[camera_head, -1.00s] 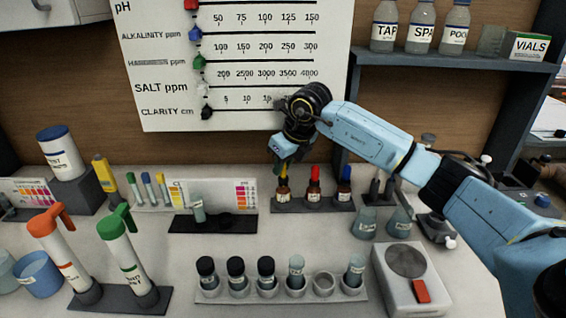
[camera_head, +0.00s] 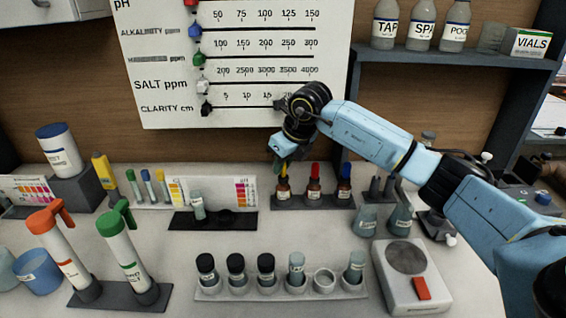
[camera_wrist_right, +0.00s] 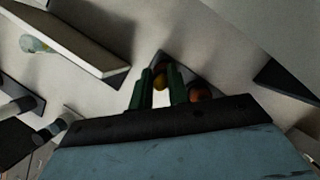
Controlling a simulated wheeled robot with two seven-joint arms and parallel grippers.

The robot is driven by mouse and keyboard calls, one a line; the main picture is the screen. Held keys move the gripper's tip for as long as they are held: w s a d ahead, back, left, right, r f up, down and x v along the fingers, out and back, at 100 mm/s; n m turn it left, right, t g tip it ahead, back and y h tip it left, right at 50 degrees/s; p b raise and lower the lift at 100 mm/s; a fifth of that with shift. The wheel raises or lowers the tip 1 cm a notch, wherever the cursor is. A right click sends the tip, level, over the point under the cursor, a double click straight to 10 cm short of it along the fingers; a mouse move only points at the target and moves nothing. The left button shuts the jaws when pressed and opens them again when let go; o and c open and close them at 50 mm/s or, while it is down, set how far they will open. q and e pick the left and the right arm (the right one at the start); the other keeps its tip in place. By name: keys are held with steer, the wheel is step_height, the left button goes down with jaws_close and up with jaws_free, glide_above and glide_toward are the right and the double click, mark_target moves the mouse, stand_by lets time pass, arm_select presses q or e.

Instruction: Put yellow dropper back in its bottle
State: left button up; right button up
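The yellow dropper (camera_head: 281,167) shows as a small patch of yellow under my right gripper (camera_head: 283,164), directly above its brown bottle (camera_head: 283,189). In the right wrist view the two green fingers of my right gripper (camera_wrist_right: 161,88) stand close on either side of the yellow dropper bulb (camera_wrist_right: 160,82) and appear shut on it. The fingers and wrist hide much of the dropper, so I cannot tell how deep it sits in the bottle. My left gripper is out of view.
Red (camera_head: 315,172) and blue (camera_head: 344,172) dropper bottles stand just right in the same dark rack. A vial in a dark holder (camera_head: 238,221) is left. The chart board (camera_head: 240,110) is behind.

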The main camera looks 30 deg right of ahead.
steer(key=shift+f, duration=0.35)
steer(key=o, duration=0.7)
steer(key=shift+c, duration=0.2)
steer(key=shift+r, duration=0.1)
steer(key=shift+r+p, duration=2.4)
steer(key=shift+r, duration=1.05)
